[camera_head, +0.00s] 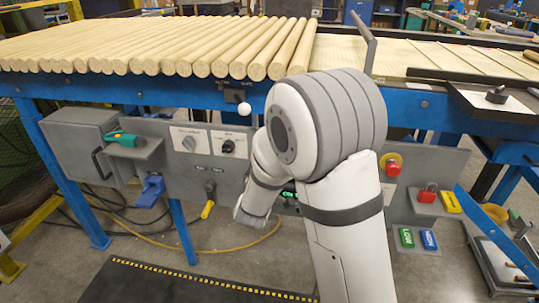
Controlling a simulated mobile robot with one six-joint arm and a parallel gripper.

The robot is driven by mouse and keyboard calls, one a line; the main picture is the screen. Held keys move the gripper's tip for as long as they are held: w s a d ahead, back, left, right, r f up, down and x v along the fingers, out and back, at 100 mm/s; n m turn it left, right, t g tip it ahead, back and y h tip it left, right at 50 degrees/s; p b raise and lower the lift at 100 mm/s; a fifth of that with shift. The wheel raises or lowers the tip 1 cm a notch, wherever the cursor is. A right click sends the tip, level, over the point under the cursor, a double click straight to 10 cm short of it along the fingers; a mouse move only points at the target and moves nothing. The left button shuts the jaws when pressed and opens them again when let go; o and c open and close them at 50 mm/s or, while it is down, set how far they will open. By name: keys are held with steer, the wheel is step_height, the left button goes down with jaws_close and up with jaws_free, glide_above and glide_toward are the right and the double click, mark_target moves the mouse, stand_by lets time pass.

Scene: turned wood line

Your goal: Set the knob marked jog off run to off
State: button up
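A grey control panel (150,125) hangs below the blue conveyor frame. The lettering is too small to read, so I cannot tell which is marked jog off run, or where either points. My white arm stands in front of the panel's middle and hides part of it. Its lower link bends down behind the large joint to a grey end near the panel's lower edge. My gripper's fingers do not show.
Wooden rods (150,50) lie across the conveyor. A white ball (244,108) sits close above the panel. A green-handled tool (125,139) rests on a left ledge. A red button (393,167) and red padlock (427,193) are right of my arm. A yellow cable lies on the floor.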

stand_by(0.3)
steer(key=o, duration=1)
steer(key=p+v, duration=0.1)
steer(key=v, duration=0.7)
